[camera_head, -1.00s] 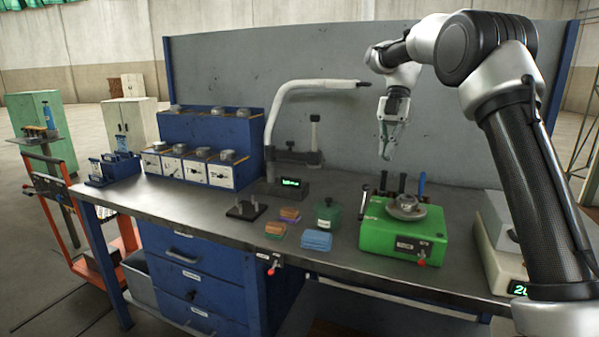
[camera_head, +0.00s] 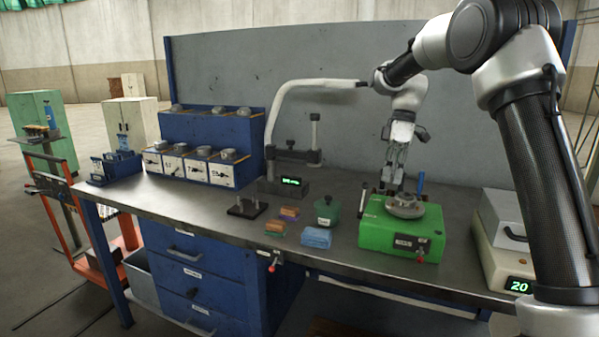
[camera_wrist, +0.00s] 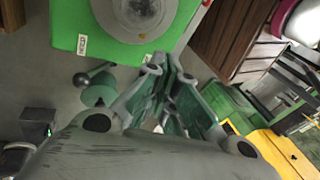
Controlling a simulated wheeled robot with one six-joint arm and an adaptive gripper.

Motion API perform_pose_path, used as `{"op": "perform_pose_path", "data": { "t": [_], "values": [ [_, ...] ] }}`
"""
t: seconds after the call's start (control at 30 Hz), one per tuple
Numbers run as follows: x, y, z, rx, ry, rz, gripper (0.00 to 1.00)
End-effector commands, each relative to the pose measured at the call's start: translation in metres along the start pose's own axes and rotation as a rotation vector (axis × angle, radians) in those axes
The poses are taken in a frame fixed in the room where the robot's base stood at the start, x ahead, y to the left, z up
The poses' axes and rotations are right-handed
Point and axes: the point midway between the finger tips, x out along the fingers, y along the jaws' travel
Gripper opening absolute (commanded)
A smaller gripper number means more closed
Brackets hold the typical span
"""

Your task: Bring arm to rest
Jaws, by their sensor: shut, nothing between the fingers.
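My gripper (camera_head: 392,180) points down in front of the grey back panel, at the green machine with a round metal top (camera_head: 405,205). In the head view its fingertips overlap the back edge of that machine; I cannot tell the exact gap. In the wrist view my gripper (camera_wrist: 172,112) is shut and empty, with the green machine (camera_wrist: 68,22) beyond it. My arm reaches in from the right side of the head view, bent at the elbow.
The grey panel (camera_head: 300,60) stands behind.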

Motion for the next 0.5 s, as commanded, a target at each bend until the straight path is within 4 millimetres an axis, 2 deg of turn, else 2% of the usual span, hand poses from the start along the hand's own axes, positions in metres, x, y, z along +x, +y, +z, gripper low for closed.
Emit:
{"op": "perform_pose_path", "data": {
  "t": [0.1,0.2,0.33,0.5],
  "values": [
    [0.003,-0.038,0.032,0.402,-0.001,0.099,0.0],
    [0.005,-0.08,0.064,0.721,0.035,0.197,0.0],
    [0.012,-0.136,0.101,1.014,0.112,0.304,0.0],
    [0.032,-0.206,0.145,1.235,0.229,0.416,0.0]
  ]
}}
